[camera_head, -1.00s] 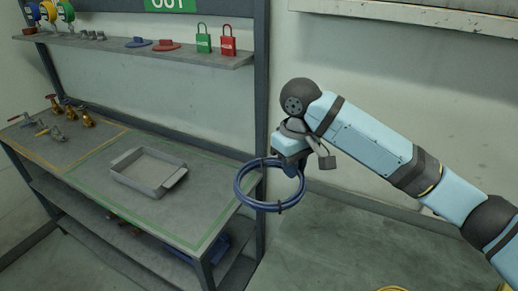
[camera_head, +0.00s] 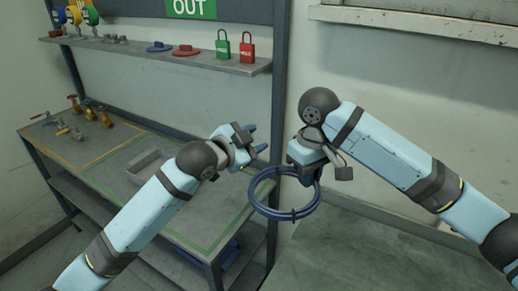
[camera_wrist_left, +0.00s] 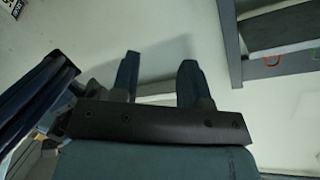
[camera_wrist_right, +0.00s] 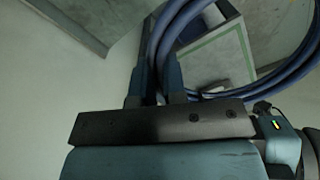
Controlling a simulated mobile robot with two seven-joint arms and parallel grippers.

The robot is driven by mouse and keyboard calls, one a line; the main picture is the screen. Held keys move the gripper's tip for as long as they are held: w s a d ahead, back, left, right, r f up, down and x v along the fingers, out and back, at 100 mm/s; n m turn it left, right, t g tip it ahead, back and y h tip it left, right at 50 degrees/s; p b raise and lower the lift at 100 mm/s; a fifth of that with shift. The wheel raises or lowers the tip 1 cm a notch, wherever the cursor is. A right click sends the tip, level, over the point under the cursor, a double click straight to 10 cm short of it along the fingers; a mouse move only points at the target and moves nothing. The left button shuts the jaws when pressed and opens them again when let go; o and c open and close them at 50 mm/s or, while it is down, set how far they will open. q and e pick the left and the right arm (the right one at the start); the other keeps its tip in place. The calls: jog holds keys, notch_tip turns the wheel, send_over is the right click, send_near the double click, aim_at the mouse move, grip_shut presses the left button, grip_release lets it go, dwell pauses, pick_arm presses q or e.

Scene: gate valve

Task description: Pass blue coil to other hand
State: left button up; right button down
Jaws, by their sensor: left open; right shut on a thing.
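The blue coil (camera_head: 262,208) is a ring of dark blue hose with dark ties, hanging in the air right of the workbench. My right gripper (camera_head: 308,179) is shut on its upper right side; the right wrist view shows the coil (camera_wrist_right: 290,72) at the fingers (camera_wrist_right: 157,78). My left gripper (camera_head: 258,140) is open and empty, above and left of the coil, apart from it. In the left wrist view its two fingers (camera_wrist_left: 159,76) are spread with nothing between them. A dark blue banded thing (camera_wrist_left: 30,100), seemingly the coil, shows at that view's left edge.
The workbench (camera_head: 190,228) stands at the left, its grey tray (camera_head: 146,165) partly hidden by my left arm. A shelf (camera_head: 160,56) above holds a green padlock (camera_head: 222,48), a red padlock (camera_head: 246,50) and other items. Floor to the right is clear.

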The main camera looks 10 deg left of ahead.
pick_arm(q)
jog(key=s+d+r+m+g+y, duration=0.1)
jog(key=s+d+r+m+g, duration=0.2)
jog(key=r+m, duration=0.35)
jog(key=s+d+r+m+g+y, duration=0.2)
jog(key=d+r+m+g, duration=0.1)
jog(key=r, duration=0.6)
jog(key=m+g+y, duration=0.5)
jog(key=g+y, duration=0.1)
jog(key=g, duration=0.1)
send_over(259, 199)
notch_tip(259, 199, down, 8)
jog(key=shift+n, duration=0.25)
notch_tip(259, 199, down, 12)
jog(key=shift+r, duration=0.15)
